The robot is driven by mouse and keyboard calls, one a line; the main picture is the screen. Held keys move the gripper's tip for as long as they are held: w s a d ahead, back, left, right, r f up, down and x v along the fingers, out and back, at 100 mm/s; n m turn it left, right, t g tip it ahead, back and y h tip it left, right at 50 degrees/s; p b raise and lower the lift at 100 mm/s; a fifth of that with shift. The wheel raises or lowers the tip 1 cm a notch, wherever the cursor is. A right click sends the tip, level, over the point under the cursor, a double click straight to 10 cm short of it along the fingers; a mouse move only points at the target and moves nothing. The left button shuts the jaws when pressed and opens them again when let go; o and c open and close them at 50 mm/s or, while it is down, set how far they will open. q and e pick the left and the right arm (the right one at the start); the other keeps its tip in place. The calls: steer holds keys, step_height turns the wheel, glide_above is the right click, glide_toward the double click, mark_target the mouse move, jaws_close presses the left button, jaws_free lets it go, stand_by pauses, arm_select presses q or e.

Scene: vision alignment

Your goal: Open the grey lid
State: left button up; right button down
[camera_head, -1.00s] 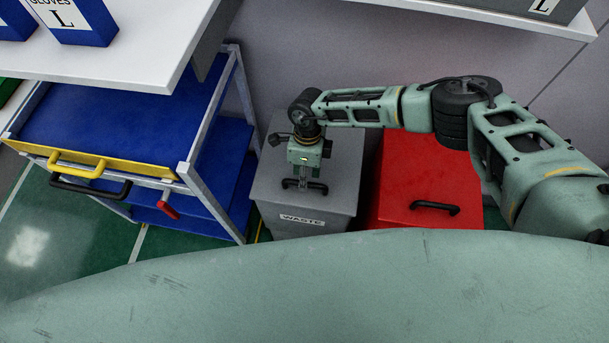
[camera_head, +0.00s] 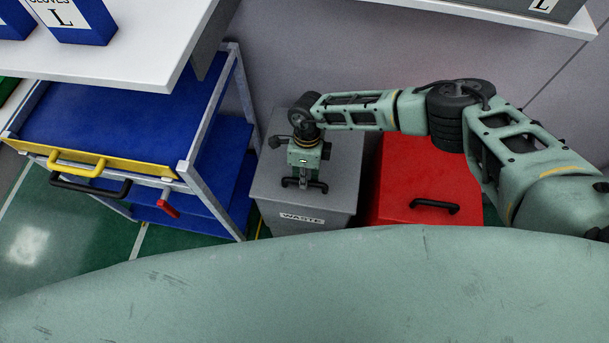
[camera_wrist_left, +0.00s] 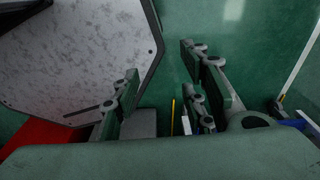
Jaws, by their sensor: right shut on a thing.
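The grey lid (camera_head: 342,180) sits flat and closed on the grey bin, whose front carries a "WASTE" label (camera_head: 303,218). A black handle (camera_head: 318,187) is on the lid near its front edge. My right gripper (camera_head: 304,182) points down from above the lid and is shut on this handle. In the left wrist view, my left gripper (camera_wrist_left: 160,95) has its fingers spread wide with nothing between them. The left gripper does not show in the head view.
A red bin (camera_head: 400,190) with a black handle stands right of the grey bin. A blue trolley (camera_head: 110,125) stands on the left. White shelves (camera_head: 120,50) overhang at the upper left and upper right. A wall rises behind the bins.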

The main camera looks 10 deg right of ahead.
steer(key=shift+w+r+b, duration=0.15)
steer(key=shift+r+b, duration=0.15)
steer(key=shift+b, duration=0.05)
arm_select(q)
step_height(320, 180, down, 12)
steer(key=b, duration=1.1)
steer(key=shift+w+r, duration=0.2)
steer(key=shift+w, duration=0.1)
arm_select(e)
steer(key=w+d+r+g, duration=0.1)
steer(key=w+r, duration=0.3)
steer(key=r, duration=0.3)
steer(key=w+d+r+g+y, duration=0.1)
steer(key=w+d+r, duration=0.1)
steer(key=w+r, duration=0.3)
steer(key=shift+r+g, duration=0.4)
steer(key=shift+r, duration=0.9)
steer(key=shift+d, duration=0.1)
steer(key=c, duration=2.1)
jaws_free()
steer(key=o, duration=0.4)
steer(key=shift+w+f, duration=0.2)
steer(key=shift+f, duration=0.05)
steer(key=shift+c, duration=0.2)
arm_select(q)
steer(key=shift+w, duration=0.1)
